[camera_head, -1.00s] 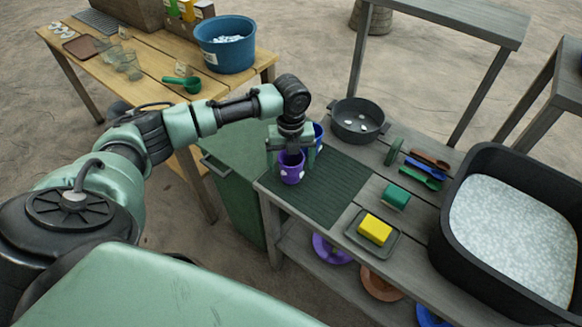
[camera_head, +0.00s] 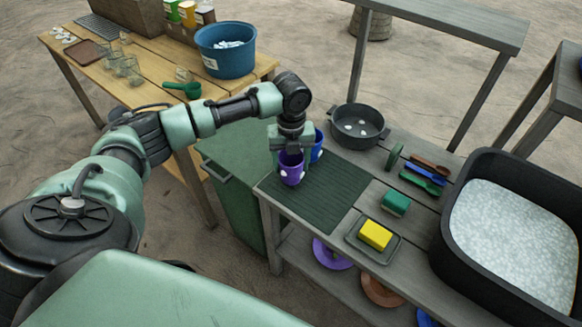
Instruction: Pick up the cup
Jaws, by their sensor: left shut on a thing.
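A purple cup (camera_head: 291,172) stands upright at the far left end of the dark green ribbed mat (camera_head: 322,200) on the grey bench. My left gripper (camera_head: 290,150) points down over it and is shut on its rim; the fingers hide part of the cup's top. A blue cup (camera_head: 317,148) stands just behind and to the right of the purple one, partly hidden by the gripper. My right gripper is out of view.
A dark pot (camera_head: 358,124) stands behind the mat. A green sponge (camera_head: 396,203), a yellow sponge (camera_head: 375,235) on a tray and several utensils lie to the right, beside a large black basin (camera_head: 462,254). A blue tub (camera_head: 226,50) stands on the wooden table.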

